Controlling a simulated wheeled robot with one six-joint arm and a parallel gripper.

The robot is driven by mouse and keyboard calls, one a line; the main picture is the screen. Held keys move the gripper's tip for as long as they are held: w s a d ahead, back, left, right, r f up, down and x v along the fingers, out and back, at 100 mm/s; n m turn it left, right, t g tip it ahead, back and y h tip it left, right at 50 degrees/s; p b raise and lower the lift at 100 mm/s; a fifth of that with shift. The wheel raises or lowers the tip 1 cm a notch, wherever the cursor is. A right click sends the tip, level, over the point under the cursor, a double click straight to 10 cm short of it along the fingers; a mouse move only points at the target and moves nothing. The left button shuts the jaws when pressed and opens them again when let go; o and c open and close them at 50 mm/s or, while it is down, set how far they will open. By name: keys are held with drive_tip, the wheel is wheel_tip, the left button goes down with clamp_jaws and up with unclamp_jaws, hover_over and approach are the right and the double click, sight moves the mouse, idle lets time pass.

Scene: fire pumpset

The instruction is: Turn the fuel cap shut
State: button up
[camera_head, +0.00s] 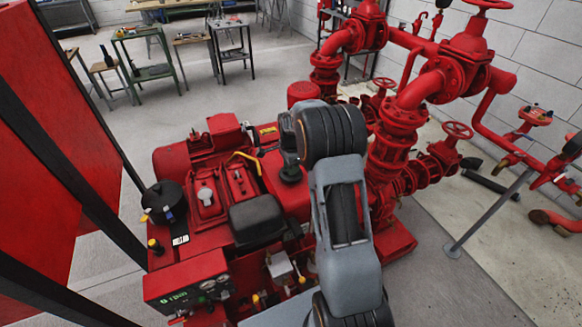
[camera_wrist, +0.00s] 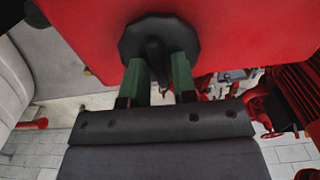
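The fuel cap (camera_wrist: 158,28) is a dark, many-sided disc with a raised grip bar, seated on a red surface at the top of the wrist view. In the head view, a dark round piece that looks like the cap (camera_head: 290,173) shows just below my gripper. My gripper (camera_wrist: 160,68) has two green fingers, one on each side of the grip bar. A gap shows between the fingers, and they do not look clamped on the bar. Whether either finger touches the cap is hard to tell.
The red pumpset has a control panel (camera_head: 188,286) at its front left, a black round lid (camera_head: 164,202) and a dark pad (camera_head: 256,217). Tall red pipes and valves (camera_head: 401,120) stand close on the right. Work tables (camera_head: 150,55) are far back.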

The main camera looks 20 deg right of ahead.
drive_tip(key=shift+o, duration=1)
wheel_tip(320, 180, up, 14)
drive_tip(key=shift+f, duration=0.1)
drive_tip(key=s+a+n+t, duration=0.1)
drive_tip(key=s+a+n, duration=0.4)
drive_tip(key=s+n, duration=0.4)
drive_tip(key=s+a+n+t, duration=0.2)
drive_tip(key=s+a+n, duration=0.4)
drive_tip(key=s, duration=0.9)
drive_tip(key=shift+s+a+r+n+t, duration=0.15)
drive_tip(key=shift+s+r+n+t, duration=0.15)
drive_tip(key=shift+n, duration=1.4)
